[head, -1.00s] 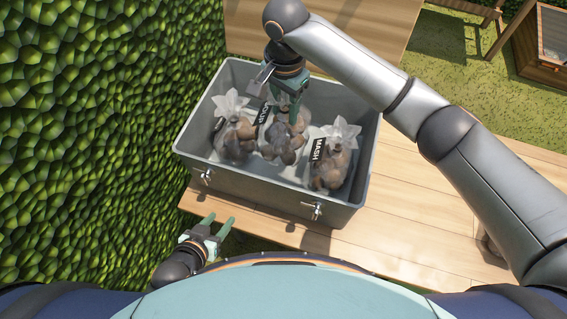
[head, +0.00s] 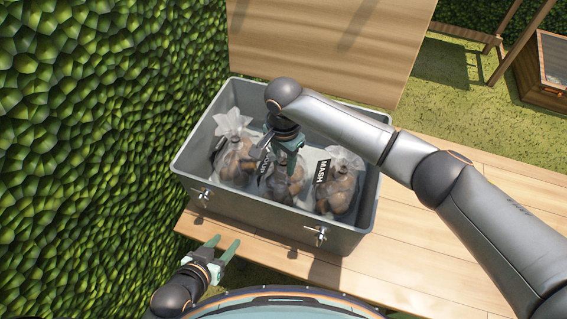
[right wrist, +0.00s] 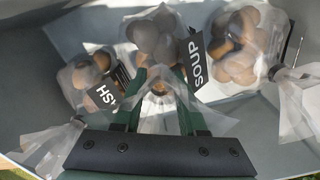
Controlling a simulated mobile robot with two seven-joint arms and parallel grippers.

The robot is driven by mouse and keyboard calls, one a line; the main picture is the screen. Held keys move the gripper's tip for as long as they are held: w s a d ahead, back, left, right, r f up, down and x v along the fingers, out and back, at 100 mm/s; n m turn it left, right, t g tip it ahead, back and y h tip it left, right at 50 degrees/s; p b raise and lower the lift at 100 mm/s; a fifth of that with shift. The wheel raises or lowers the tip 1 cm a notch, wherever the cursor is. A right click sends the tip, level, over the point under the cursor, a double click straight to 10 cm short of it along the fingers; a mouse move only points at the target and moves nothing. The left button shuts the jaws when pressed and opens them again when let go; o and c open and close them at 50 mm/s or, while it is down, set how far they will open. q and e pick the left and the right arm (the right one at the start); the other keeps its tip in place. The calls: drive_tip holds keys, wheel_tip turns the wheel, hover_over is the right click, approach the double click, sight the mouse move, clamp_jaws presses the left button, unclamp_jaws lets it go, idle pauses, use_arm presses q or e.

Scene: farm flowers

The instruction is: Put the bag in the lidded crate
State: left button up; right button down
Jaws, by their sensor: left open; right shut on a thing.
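The grey crate (head: 262,216) stands open on a wooden table. My right gripper (head: 289,152) is inside it, shut on the gathered top of a clear bag (head: 282,187) of brown, round produce. In the right wrist view this bag (right wrist: 152,38) hangs between the fingers (right wrist: 158,82) with a black SOUP label. Two similar bags are in the crate: one on the left (head: 235,168) and one on the right (head: 340,188) labelled MASH. The held bag is between them; whether it touches the crate floor I cannot tell. My left gripper (head: 222,250) is open and empty outside the crate's front.
A wooden panel (head: 330,40) rises behind the crate, seemingly its open lid. Metal latches (head: 318,235) stick out from the front wall. A green hedge (head: 90,140) closes off the left. The table (head: 440,240) is clear to the right.

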drive_tip(key=shift+a+f, duration=0.1)
drive_tip(key=shift+f, duration=0.25)
drive_tip(key=shift+c, duration=2.3)
unclamp_jaws()
drive_tip(key=shift+f, duration=0.1)
wheel_tip(320, 180, up, 12)
drive_tip(key=shift+r+p, duration=0.2)
drive_tip(key=shift+p, duration=0.8)
